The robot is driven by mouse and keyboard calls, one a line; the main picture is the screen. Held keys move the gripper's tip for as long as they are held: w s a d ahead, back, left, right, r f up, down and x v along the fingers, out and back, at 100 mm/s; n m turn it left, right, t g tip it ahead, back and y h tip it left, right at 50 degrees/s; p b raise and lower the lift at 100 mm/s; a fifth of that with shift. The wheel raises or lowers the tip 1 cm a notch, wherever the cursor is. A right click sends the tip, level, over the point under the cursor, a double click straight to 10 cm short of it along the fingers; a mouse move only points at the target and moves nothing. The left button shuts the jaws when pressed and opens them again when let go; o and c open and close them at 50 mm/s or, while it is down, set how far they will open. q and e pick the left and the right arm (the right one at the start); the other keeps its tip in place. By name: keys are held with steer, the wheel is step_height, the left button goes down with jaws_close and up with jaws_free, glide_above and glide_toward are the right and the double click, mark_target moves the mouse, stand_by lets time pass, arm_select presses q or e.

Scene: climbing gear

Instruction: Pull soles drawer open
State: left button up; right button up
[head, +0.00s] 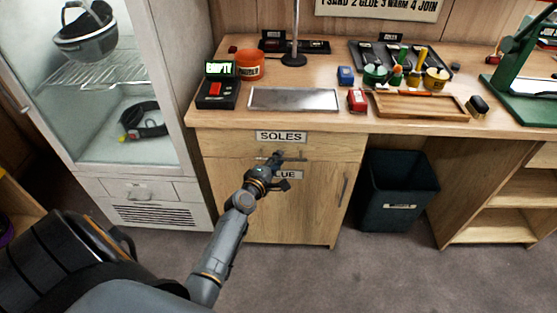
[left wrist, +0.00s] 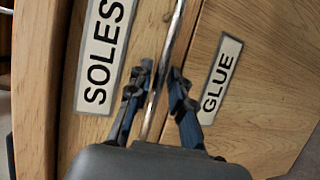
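The soles drawer (head: 225,142) is the wide wooden drawer under the bench top, with a white SOLES label (head: 282,137); it looks closed. Its thin metal bar handle (head: 297,159) shows just below the label. My left gripper (head: 277,157) is at this handle. In the left wrist view the bar handle (left wrist: 176,28) runs between the two fingers of my left gripper (left wrist: 162,75), which are close in on both sides of it and look shut on it. The SOLES label (left wrist: 103,50) is left of the bar. My right gripper is not in view.
The GLUE cabinet door (head: 290,215) with an upright handle (head: 343,188) is below the drawer; its label shows in the left wrist view (left wrist: 220,78). A glass-front cabinet (head: 165,190) stands left, a dark bin (head: 385,215) right. Open floor lies in front.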

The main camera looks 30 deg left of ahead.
arm_select(q)
steer(key=shift+w+a+f, duration=0.1)
steer(key=shift+w, duration=0.45)
jaws_close()
